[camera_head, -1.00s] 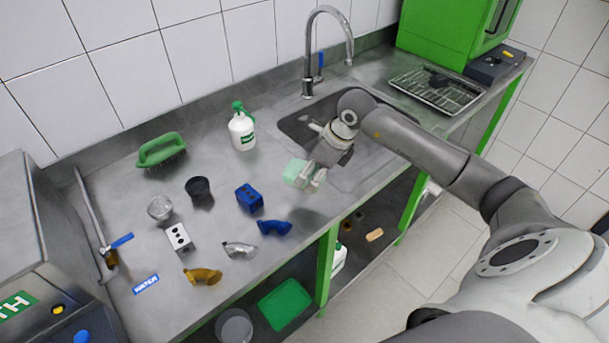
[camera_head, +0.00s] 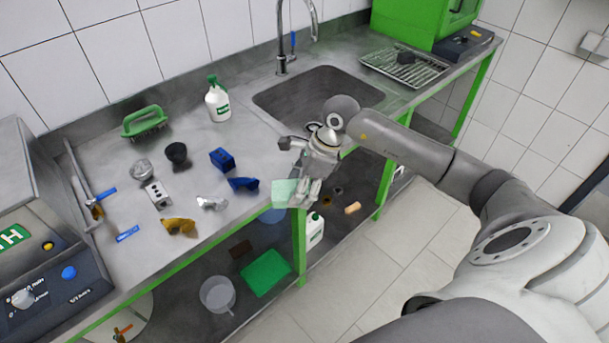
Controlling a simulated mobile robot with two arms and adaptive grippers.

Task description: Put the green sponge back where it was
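The pale green sponge (camera_head: 284,193) is in my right gripper (camera_head: 298,193), whose arm comes in from the right. The fingers are shut on the sponge and hold it at the counter's front edge, in line with the top of a green table leg. The exact height of the sponge is hard to tell. My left gripper is not in view.
The sink (camera_head: 315,93) lies behind my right gripper. A spray bottle (camera_head: 217,103), a green brush (camera_head: 145,121), a blue block (camera_head: 222,158) and pipe fittings stand on the counter. The lower shelf holds a green tray (camera_head: 266,273), a white canister (camera_head: 314,230) and a clear container (camera_head: 217,294).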

